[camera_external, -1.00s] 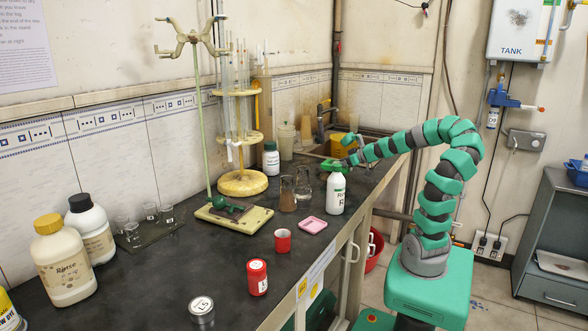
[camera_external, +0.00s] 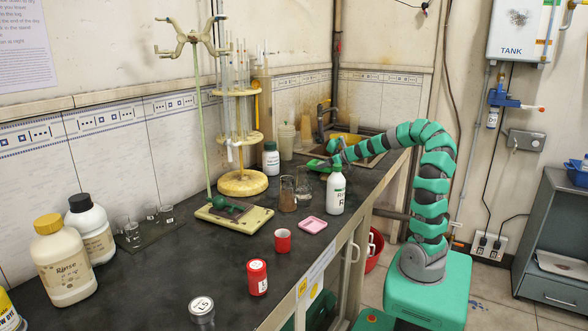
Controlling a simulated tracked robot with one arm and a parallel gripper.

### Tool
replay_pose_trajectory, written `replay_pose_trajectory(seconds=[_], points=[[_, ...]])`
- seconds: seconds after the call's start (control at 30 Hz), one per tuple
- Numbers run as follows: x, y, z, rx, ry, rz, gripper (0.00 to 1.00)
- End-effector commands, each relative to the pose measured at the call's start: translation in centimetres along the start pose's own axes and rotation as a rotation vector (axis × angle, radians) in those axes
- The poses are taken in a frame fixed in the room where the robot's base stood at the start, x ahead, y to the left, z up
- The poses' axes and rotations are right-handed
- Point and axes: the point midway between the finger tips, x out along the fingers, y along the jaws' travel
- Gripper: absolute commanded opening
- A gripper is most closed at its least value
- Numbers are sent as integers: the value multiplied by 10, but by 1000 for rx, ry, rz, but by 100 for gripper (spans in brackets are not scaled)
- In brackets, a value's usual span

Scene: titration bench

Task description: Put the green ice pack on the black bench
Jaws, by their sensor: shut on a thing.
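The green ice pack (camera_external: 317,164) shows as a small flat green shape over the far part of the black bench (camera_external: 160,262), just behind the white bottle with the green cap. My gripper (camera_external: 325,160) reaches in from the right and is shut on the ice pack. The fingers are small in the picture and partly hidden. I cannot tell whether the ice pack touches the bench top or hangs a little above it.
The white bottle (camera_external: 337,192) stands close in front of my gripper. The sink (camera_external: 370,146) lies behind. Clear bench lies left of these.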

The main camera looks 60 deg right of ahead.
Motion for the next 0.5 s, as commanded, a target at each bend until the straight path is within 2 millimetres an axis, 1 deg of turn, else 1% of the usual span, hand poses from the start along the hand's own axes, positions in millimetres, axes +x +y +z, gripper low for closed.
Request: replay_pose_trajectory(seconds=[0.03,0.1,0.47,0.5], points=[[3,0,6,2,0,0,38],[4,0,8,0,0,0,38],[5,0,10,0,1,0,38],[5,0,10,0,1,0,80]])
